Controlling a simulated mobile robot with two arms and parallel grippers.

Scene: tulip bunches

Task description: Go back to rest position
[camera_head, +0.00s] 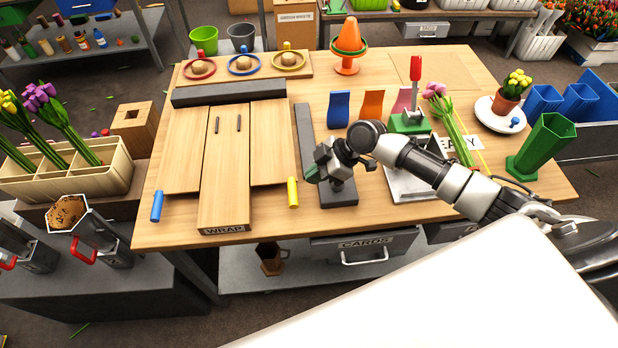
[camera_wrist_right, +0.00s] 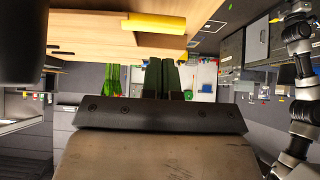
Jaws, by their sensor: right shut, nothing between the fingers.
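My right arm reaches in from the right over the wooden table (camera_head: 440,64). My left gripper is not in either view. Part of the tabletop behind my right arm is hidden.
A yellow peg (camera_head: 292,192) and a blue peg (camera_head: 157,206) flank the wrap board. A planter box (camera_head: 110,182) is left of the table.

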